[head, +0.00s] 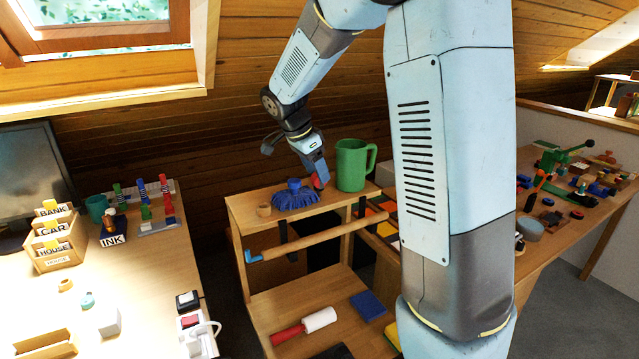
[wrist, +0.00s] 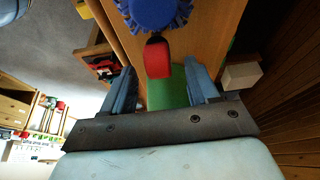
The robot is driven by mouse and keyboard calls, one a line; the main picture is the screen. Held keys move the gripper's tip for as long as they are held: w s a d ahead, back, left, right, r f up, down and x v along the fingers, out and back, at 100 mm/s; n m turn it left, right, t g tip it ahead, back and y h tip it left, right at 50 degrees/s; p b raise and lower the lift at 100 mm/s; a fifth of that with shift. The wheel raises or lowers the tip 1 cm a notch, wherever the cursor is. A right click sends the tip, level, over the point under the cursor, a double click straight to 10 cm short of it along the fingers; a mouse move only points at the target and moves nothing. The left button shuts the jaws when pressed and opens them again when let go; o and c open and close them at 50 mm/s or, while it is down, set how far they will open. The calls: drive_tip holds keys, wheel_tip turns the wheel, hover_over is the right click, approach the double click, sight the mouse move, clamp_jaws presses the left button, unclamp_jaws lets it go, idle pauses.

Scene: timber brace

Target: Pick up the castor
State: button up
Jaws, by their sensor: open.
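A small red piece with a black end, which looks like the castor, is on the shelf top between the blue brush and the green mug. It shows in the head view (head: 316,181), partly hidden by my gripper (head: 318,172), and in the wrist view (wrist: 158,58). In the wrist view my gripper (wrist: 160,70) is open, with one blue finger on either side of the red piece's line. The red piece lies at or just beyond the fingertips. I cannot tell whether it is between them in depth, and nothing is clamped.
The blue brush (head: 295,196) is close to its left, also seen in the wrist view (wrist: 155,12). The green mug (head: 351,166) stands close on the right. A small wooden ring (head: 264,210) sits at the shelf's left. A wooden rail (head: 318,238) runs along the front.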

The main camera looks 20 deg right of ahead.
drive_tip(key=shift+x, duration=1.2)
drive_tip(key=shift+c, duration=0.2)
drive_tip(key=c, duration=1)
drive_tip(key=shift+r, duration=0.1)
